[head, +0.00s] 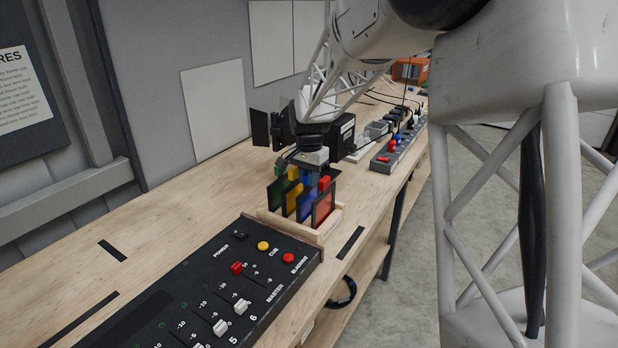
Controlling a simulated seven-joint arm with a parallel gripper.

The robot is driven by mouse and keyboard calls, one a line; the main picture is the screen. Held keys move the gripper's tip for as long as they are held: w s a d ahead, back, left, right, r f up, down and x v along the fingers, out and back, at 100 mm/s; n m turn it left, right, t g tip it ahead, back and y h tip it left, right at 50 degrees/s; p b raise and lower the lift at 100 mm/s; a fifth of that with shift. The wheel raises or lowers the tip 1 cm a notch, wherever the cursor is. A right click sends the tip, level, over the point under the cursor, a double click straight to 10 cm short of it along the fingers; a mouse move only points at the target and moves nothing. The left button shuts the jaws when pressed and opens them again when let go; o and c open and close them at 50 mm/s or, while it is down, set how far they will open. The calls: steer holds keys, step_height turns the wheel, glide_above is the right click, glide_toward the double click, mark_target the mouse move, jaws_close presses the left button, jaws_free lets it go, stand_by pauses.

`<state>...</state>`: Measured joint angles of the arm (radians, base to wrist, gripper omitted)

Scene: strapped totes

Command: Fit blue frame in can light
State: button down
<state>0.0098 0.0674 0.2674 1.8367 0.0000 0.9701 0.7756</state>
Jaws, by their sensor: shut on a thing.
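The blue frame (306,206) stands upright in a wooden rack (329,226), between the amber frame (291,199) and the red frame (324,207). A dark green frame (276,194) stands at the rack's left. My gripper (311,176) points down over the rack, shut on the blue frame at its top; the fingertips are small and partly hidden by the neighbouring tabs. The black can light (286,128) with open flaps is behind my gripper, partly covered by it. Its frame slot cannot be made out.
A black control desk (200,292) with sliders and buttons lies in front of the rack. A grey strip with coloured plugs (398,148) and an orange case (410,70) are farther back. The wooden bench (150,205) is mostly clear on the left.

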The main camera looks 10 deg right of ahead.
steer(key=shift+r, duration=3)
steer(key=shift+w, duration=0.1)
